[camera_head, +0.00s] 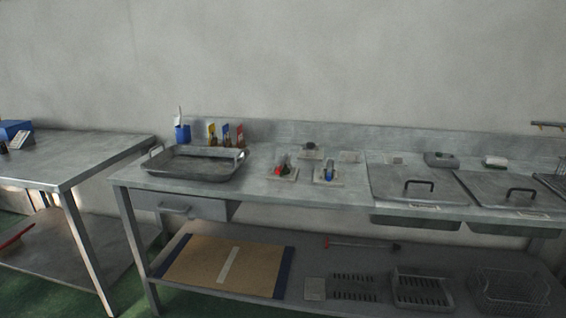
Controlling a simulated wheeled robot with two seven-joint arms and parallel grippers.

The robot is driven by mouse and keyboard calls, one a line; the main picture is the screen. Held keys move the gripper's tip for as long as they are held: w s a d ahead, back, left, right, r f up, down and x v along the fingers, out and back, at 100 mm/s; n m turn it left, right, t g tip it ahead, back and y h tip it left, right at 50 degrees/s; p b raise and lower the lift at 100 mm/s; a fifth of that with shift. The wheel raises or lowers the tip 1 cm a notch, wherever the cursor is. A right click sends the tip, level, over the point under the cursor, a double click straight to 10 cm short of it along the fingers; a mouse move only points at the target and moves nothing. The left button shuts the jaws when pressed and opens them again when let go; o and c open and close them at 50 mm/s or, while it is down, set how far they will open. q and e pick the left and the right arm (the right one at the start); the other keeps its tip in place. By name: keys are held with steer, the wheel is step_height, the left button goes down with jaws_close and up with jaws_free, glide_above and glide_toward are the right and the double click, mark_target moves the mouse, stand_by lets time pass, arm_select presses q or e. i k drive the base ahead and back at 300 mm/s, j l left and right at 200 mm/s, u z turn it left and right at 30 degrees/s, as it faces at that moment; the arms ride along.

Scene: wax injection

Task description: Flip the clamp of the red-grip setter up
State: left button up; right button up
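The red-grip setter (282,169) sits on a small pale base on the steel bench, right of the large tray. Its red grip lies along the base. It is too small to tell how its clamp stands. A similar setter with a blue grip (328,172) stands on its own base just to the right. Neither of my grippers shows in the head view.
A steel tray (195,176) with handles stands on the left of the bench (262,201). Lidded pans (418,191) are sunk into its right part. A blue cup (182,133) and small coloured bottles stand at the back. The bench front near the setters is clear.

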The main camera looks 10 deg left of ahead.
mark_target(282, 164)
steer(key=i+j+z, duration=0.3)
steer(key=i+j, duration=0.15)
steer(key=j, duration=0.2)
steer(key=i+j+z, duration=0.2)
steer(key=j, duration=0.15)
steer(key=i+j+z, duration=0.15)
steer(key=j, duration=0.25)
steer(key=i+j+z, duration=0.15)
steer(key=j, duration=0.25)
steer(key=i+j+z, duration=0.15)
steer(key=j, duration=0.25)
steer(key=i+j+z, duration=0.2)
steer(key=j, duration=0.25)
steer(key=k+l, duration=0.05)
steer(key=k, duration=0.05)
